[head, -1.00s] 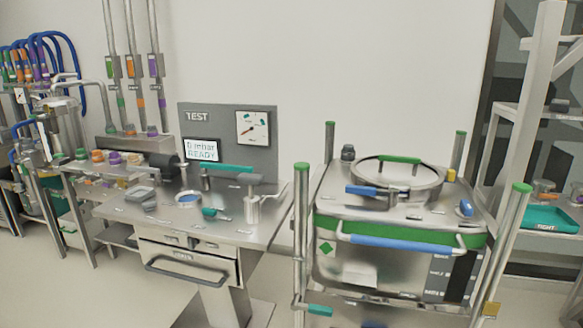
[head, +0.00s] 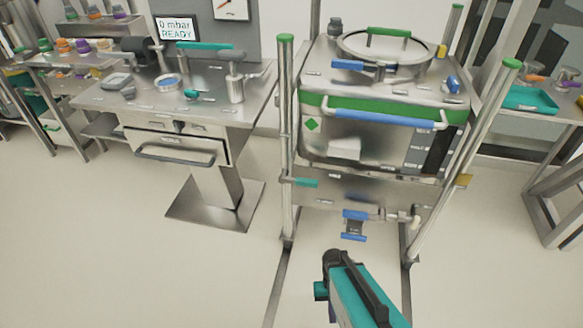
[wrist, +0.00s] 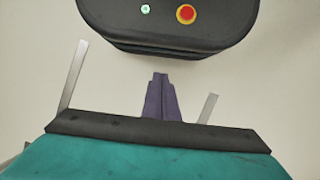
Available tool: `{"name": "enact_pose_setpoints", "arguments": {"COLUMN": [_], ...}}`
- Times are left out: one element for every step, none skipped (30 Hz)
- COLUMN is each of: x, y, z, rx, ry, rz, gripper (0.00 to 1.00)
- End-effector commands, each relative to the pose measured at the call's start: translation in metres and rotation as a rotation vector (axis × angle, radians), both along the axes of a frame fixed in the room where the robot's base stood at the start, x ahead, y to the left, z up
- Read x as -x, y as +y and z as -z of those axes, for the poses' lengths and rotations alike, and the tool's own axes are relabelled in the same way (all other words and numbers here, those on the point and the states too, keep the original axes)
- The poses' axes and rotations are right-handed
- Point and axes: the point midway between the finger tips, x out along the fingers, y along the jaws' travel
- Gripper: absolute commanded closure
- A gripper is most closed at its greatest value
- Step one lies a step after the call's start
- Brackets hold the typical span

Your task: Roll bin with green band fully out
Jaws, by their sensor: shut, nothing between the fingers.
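The steel bin with the green band (head: 375,110) stands upright inside a frame of metal posts with green caps (head: 286,38), at right of centre in the head view. A blue handle bar (head: 385,117) runs across its front. Its round lid (head: 388,48) has a green handle and a blue lever. A blue pedal-like part (head: 354,224) hangs low at the frame's front. My gripper's purple fingers (wrist: 160,88) are together and empty in the wrist view, over plain floor. My teal arm is low in the head view, in front of the bin and apart from it.
A steel test bench (head: 185,90) with a drawer and pedestal stands left of the bin. A rack with a teal tray (head: 530,99) is at right. Two floor rails (head: 276,290) run forward from the frame. The floor before the bench is clear.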

Motion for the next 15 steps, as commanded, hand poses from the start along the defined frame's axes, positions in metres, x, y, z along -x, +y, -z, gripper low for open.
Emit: {"name": "enact_pose_setpoints", "arguments": {"x": [-0.021, -0.03, -0.043, -0.052, -0.062, -0.075, -0.084, -0.093, -0.106, -0.115, -0.125, -0.137, -0.146, -0.155, -0.167], "y": [0.002, 0.003, 0.004, 0.005, 0.007, 0.008, 0.009, 0.011, 0.013, 0.014, 0.016, 0.018, 0.02, 0.022, 0.024], "z": [-0.003, -0.006, -0.01, -0.013, -0.016, -0.02, -0.024, -0.028, -0.033, -0.037, -0.041, -0.047, -0.052, -0.056, -0.063], "rx": [0.007, 0.012, 0.018, 0.023, 0.026, 0.03, 0.034, 0.038, 0.042, 0.045, 0.049, 0.053, 0.056, 0.059, 0.063], "ry": [-0.025, -0.038, -0.055, -0.067, -0.08, -0.097, -0.11, -0.122, -0.14, -0.152, -0.166, -0.184, -0.197, -0.21, -0.227], "rz": [0.003, 0.005, 0.007, 0.011, 0.013, 0.017, 0.021, 0.024, 0.027, 0.03, 0.034, 0.038, 0.041, 0.044, 0.05], "gripper": [1.0, 1.0, 1.0, 1.0, 1.0, 1.0, 1.0, 1.0, 1.0, 1.0, 1.0, 1.0, 1.0, 1.0, 1.0]}}
